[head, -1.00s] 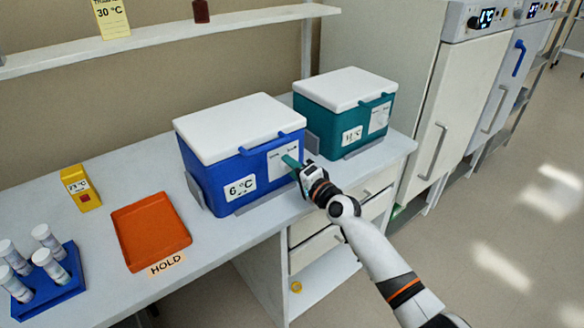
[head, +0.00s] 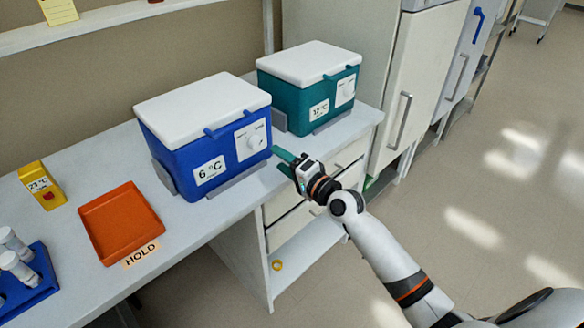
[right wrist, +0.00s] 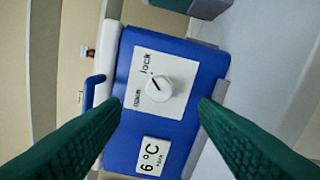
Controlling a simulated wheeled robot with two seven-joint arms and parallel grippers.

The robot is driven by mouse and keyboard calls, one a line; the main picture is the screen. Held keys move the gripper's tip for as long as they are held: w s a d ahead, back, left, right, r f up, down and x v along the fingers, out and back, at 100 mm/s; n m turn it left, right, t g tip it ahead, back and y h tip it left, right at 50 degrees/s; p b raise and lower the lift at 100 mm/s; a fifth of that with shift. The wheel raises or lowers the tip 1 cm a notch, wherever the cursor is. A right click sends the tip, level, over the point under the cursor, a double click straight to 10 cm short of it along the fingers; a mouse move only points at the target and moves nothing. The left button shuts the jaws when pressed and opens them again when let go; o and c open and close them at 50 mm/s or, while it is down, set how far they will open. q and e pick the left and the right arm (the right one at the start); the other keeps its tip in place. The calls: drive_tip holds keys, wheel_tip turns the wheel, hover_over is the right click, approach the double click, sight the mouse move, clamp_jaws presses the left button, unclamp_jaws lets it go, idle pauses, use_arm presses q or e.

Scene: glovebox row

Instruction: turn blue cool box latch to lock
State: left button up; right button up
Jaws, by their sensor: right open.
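The blue cool box (head: 175,158) stands shut under its white lid on the bench, with a "6 °C" label on its front. Its white latch plate and round white knob (head: 253,141) are uncovered. In the right wrist view the knob (right wrist: 158,89) carries a short dark mark slanting up-left, between the word "lock" and a second word; I cannot tell exactly which it points at. My right gripper (head: 280,161) is open and empty, in front of the box and apart from the knob. Its green fingers flank the knob in the wrist view (right wrist: 160,103). My left gripper is out of view.
A teal cool box (head: 308,95) with a similar knob stands behind to the right. An orange HOLD tray (head: 120,222), a yellow block (head: 42,185) and a blue tube rack (head: 30,285) are at left. Open floor lies right of the bench.

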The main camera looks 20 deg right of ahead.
drive_tip(key=shift+v, duration=1.7)
drive_tip(key=s+d+f+n+g+h, duration=0.15)
drive_tip(key=s+f, duration=0.25)
drive_tip(key=f, duration=0.8)
drive_tip(key=s+d+f+n+g+h, duration=0.1)
drive_tip(key=s+f+g+h, duration=0.15)
drive_tip(key=f, duration=0.95)
drive_tip(key=s+d+f+n+g+h, duration=0.1)
drive_tip(key=s+f+n+g, duration=0.3)
drive_tip(key=f, duration=0.7)
drive_tip(key=s+a+f+n+g, duration=0.1)
drive_tip(key=s+f+n+g, duration=0.15)
drive_tip(key=s+f, duration=1.15)
drive_tip(key=s+a+f+n+g, duration=0.1)
drive_tip(key=s+f, duration=0.3)
drive_tip(key=s, duration=0.8)
drive_tip(key=s+a+f+n+g+h, duration=0.1)
drive_tip(key=s+a+f+n+g, duration=0.1)
drive_tip(key=s, duration=1)
wheel_tip(320, 180, down, 2)
drive_tip(key=shift+s+f+n+g, duration=0.15)
drive_tip(key=shift+s+n+g, duration=0.25)
drive_tip(key=shift+n+g, duration=0.65)
drive_tip(key=shift+m, duration=0.25)
